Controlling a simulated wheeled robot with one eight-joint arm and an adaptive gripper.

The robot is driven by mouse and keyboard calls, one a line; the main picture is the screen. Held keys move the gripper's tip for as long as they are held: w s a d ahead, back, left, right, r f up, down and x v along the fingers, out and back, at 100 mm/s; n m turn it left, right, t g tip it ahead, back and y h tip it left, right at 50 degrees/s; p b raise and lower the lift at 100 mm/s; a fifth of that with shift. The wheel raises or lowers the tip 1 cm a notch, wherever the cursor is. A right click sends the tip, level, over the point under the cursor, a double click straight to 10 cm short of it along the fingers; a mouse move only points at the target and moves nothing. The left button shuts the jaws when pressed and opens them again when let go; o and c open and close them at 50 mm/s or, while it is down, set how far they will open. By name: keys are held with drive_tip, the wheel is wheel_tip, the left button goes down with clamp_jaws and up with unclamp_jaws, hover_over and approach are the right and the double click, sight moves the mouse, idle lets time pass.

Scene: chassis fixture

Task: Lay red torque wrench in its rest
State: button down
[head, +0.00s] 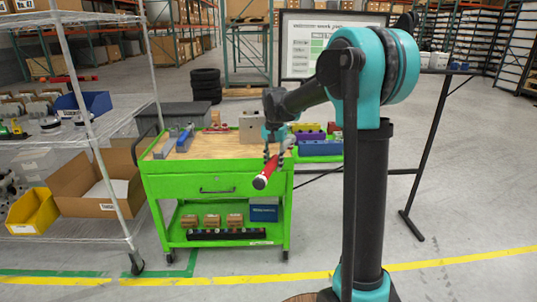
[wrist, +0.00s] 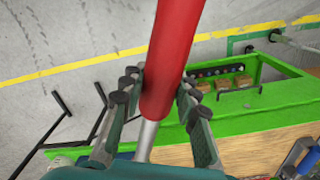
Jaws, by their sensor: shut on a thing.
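The red torque wrench (head: 265,176) is in my gripper (head: 272,158), held out past the front right of the green cart's top. Its red handle points down toward the camera and has a dark end. In the wrist view, the red handle (wrist: 172,60) runs up out of the frame, and its steel shaft passes down between the fingers of my gripper (wrist: 158,98). Blue and grey holders (head: 185,138) stand on the left of the cart top; I cannot tell whether one is the wrench's rest.
A wire rack (head: 75,140) stands at the left. Colored bins (head: 318,146) are behind my gripper. Bare floor lies in front.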

drive_tip(key=s+d+f+n, duration=0.1)
drive_tip(key=d+f+n, duration=0.1)
drive_tip(key=d+f, duration=0.4)
drive_tip(key=s+d+f+n, duration=0.1)
drive_tip(key=d+f, duration=0.5)
drive_tip(key=f, duration=1.1)
drive_tip(key=shift+s+d+f+n, duration=0.15)
drive_tip(key=shift+s+n, duration=0.25)
drive_tip(key=shift+n, duration=0.5)
